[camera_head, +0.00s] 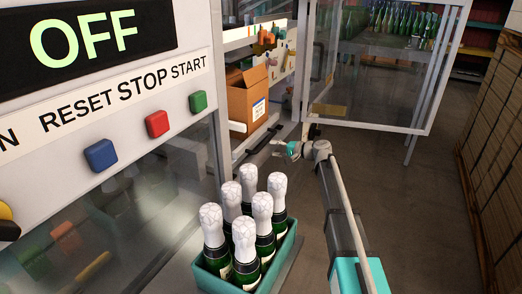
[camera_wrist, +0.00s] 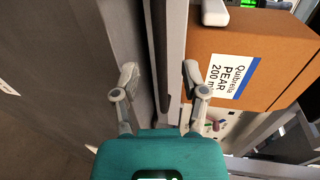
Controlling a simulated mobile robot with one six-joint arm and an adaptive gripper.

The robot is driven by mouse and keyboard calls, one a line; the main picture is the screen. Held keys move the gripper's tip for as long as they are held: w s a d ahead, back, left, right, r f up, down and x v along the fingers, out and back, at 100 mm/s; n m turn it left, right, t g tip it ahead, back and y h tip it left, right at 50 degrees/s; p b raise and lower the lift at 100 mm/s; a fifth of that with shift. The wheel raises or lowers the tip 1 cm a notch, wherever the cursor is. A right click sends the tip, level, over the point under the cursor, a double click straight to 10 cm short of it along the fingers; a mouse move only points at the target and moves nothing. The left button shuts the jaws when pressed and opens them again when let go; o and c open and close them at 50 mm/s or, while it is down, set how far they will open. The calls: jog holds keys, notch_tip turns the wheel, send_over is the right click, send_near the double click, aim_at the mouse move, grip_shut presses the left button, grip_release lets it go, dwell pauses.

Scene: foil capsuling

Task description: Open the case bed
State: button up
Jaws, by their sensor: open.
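An open-topped cardboard case (camera_head: 247,98) sits on a low grey bed (camera_head: 257,134) inside the machine frame, left of the open glass door. In the wrist view the case (camera_wrist: 245,60) shows a white and blue label reading "Quibrella PEAR 200". My gripper (camera_head: 279,149) is just in front of the bed, below and to the right of the case. In the wrist view my gripper (camera_wrist: 159,74) is open, with a pale upright frame bar (camera_wrist: 172,50) behind the gap between its fingers. I see nothing held. A rounded grey knob or handle (camera_wrist: 214,12) is above the right finger; I cannot tell whether it belongs to the bed.
A teal crate (camera_head: 222,284) of foil-topped bottles stands at the front. The panel (camera_head: 100,70) reads OFF, with blue, red and green buttons. The glass door (camera_head: 385,75) stands open behind my arm. Stacked brown boxes (camera_head: 500,150) line the right. Floor between is clear.

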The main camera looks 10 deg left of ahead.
aim_at(261, 146)
jog(key=shift+b+x, duration=0.55)
jog(key=shift+x, duration=2.8)
grip_shut()
jog(key=shift+s, duration=0.15)
